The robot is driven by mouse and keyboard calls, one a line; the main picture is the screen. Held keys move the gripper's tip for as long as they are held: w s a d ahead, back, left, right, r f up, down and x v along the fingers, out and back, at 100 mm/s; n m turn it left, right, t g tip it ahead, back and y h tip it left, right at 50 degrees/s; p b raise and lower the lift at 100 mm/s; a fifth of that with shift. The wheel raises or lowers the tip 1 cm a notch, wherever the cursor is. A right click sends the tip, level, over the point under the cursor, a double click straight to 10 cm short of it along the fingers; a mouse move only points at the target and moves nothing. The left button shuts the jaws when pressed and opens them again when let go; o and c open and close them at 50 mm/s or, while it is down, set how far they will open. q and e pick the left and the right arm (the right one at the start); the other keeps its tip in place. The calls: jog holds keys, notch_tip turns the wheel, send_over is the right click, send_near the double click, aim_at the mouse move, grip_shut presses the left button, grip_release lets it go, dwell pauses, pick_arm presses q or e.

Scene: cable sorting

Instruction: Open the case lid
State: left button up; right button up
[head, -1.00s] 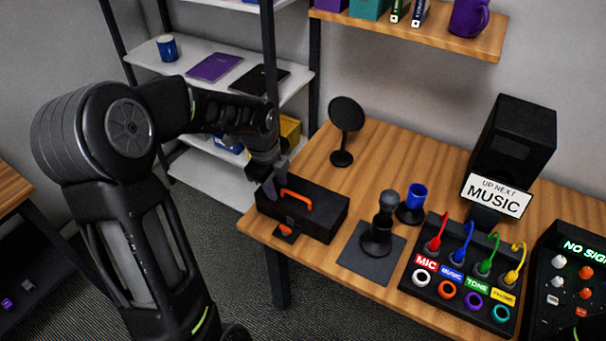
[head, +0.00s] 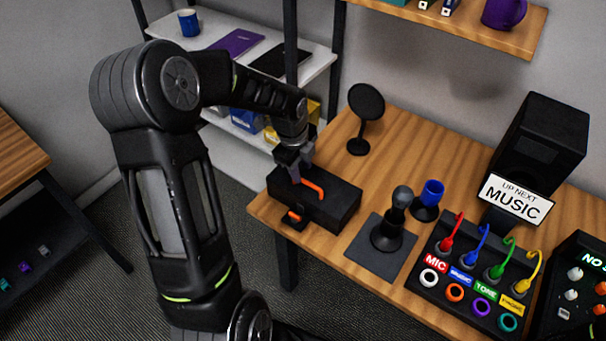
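The black case (head: 335,203) sits at the left end of the wooden table, with its lid down. It has an orange handle (head: 312,188) on top and an orange latch (head: 293,216) at its front left. My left gripper (head: 295,174) points down over the left part of the lid, right beside the handle's left end. Its fingers are small and partly overlap the case, so I cannot tell whether they touch it or how far apart they are. My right gripper does not show.
A round black stand (head: 366,103) is behind the case. The cable box (head: 475,282) is farther right. A shelf rack (head: 262,62) stands behind my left arm.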

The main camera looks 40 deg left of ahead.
aim_at(304, 180)
pick_arm(q)
jog(key=f, duration=0.2)
jog(key=w+f, duration=0.1)
jog(key=f, duration=0.1)
jog(key=shift+c, duration=0.5)
grip_shut()
dwell(0.9)
